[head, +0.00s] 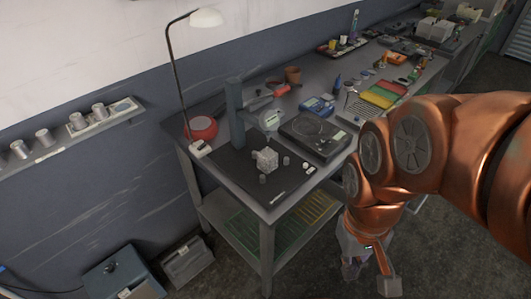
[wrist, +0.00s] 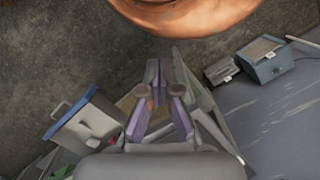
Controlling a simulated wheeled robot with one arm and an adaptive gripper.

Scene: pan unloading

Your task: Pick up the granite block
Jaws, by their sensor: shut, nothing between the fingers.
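The granite block looks to be the pale speckled block (head: 265,160) on the dark mat (head: 240,172) at the near end of the bench, in front of a blue-grey column stand (head: 235,108). I cannot tell whether something small lies under it. My gripper (head: 351,268) hangs low, right of the bench and well away from the block, partly hidden by my copper arm. In the wrist view my gripper (wrist: 156,88) shows its purple-padded fingers closed together and empty. The block is not recognisable in the wrist view.
A black scale (head: 316,136) stands right of the block. Small grey weights lie on the mat near it. A lamp (head: 207,18) with a red base rises at the bench's left corner. Boxes (head: 125,268) sit on the floor at left.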

